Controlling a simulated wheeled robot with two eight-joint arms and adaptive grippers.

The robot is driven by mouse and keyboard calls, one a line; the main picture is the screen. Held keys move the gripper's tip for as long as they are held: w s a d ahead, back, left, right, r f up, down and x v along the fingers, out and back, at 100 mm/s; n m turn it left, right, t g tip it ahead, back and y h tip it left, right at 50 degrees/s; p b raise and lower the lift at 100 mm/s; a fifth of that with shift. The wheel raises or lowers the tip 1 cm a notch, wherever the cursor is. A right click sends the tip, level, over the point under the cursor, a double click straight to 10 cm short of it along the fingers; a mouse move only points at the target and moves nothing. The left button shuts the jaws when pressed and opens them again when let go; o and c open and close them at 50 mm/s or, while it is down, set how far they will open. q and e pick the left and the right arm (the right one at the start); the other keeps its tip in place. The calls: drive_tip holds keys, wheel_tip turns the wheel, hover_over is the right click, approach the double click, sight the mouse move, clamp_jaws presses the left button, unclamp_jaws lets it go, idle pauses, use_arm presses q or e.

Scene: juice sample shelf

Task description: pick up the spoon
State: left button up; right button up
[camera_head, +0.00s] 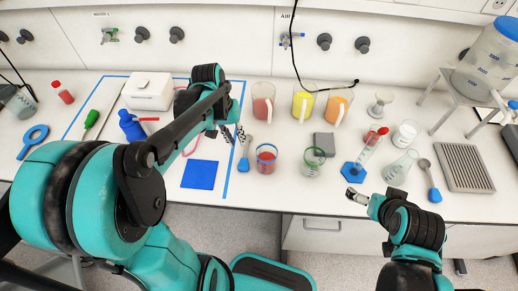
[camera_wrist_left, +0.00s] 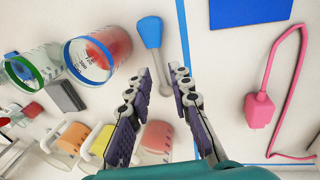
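A spoon with a blue handle (camera_head: 243,164) and a grey upper part lies on the white bench, just right of the blue tape line. My left gripper (camera_head: 233,133) is open above its grey end. In the left wrist view the spoon's blue handle (camera_wrist_left: 150,32) points away, and its grey end lies between the two spread fingers (camera_wrist_left: 163,78) without visible contact. A second blue-handled spoon (camera_head: 434,195) lies far right, beside a flask. My right gripper (camera_head: 357,195) is over the bench's front edge, away from both spoons; its fingers are too small to read.
A blue-rimmed cup with red juice (camera_head: 266,160) and a green-rimmed cup (camera_head: 314,162) stand right of the spoon. Juice pitchers (camera_head: 263,100) stand behind it. A blue square (camera_head: 199,174) and a pink cable (camera_wrist_left: 287,70) lie left. A grey block (camera_head: 324,142) is nearby.

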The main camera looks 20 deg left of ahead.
sight(245, 153)
use_arm(q)
drive_tip(key=f+b, duration=0.1)
drive_tip(key=f, duration=0.1)
drive_tip(key=d+f+b, duration=0.1)
drive_tip(key=f, duration=0.2)
drive_tip(key=w+d+f+b, duration=0.1)
drive_tip(key=f, duration=0.2)
drive_tip(key=shift+f, duration=0.1)
clamp_jaws()
